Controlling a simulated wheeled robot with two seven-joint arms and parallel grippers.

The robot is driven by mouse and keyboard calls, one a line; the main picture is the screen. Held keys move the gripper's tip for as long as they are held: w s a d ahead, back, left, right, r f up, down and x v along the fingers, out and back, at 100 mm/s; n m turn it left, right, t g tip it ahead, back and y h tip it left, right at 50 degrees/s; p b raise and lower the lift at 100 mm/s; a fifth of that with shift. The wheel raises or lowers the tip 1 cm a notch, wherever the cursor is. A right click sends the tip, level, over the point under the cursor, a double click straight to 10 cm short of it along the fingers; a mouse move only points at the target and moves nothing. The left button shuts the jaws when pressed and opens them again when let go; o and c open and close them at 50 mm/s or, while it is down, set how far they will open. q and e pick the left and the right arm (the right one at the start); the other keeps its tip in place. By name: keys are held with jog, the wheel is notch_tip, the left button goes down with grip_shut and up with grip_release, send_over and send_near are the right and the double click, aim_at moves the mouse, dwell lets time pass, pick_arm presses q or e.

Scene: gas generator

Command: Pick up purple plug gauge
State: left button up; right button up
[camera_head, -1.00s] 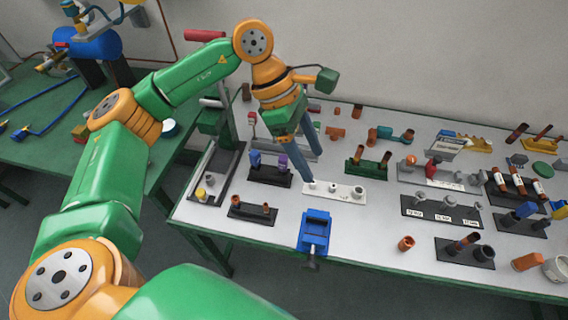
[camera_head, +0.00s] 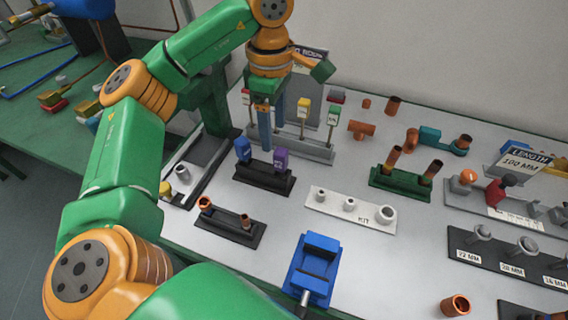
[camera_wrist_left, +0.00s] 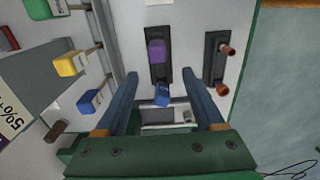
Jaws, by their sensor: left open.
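The purple plug gauge (camera_head: 281,160) stands upright at the right end of a black holder (camera_head: 262,181), beside a blue plug gauge (camera_head: 242,149). In the left wrist view the purple gauge (camera_wrist_left: 156,51) shows ahead of the fingertips, with the blue one (camera_wrist_left: 162,95) nearer the jaws. My left gripper (camera_head: 271,126) points down just behind the holder. It is open and empty; its two fingers show in the left wrist view (camera_wrist_left: 160,82). It does not touch the purple gauge. My right gripper is not in view.
A rack of tagged pieces (camera_head: 300,142) stands close behind the gripper. A black holder with copper fittings (camera_head: 230,223), a white kit holder (camera_head: 349,211) and a blue vise (camera_head: 312,268) are in front. A green holder (camera_head: 400,186) stands right.

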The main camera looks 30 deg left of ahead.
aim_at(281, 151)
pick_arm(q)
jog(key=f, duration=0.1)
jog(key=f+b, duration=0.1)
jog(key=f, duration=0.1)
jog(key=shift+w+f, duration=0.3)
jog(key=f, duration=0.4)
jog(key=d+f, duration=0.1)
jog(key=f, duration=0.1)
grip_shut()
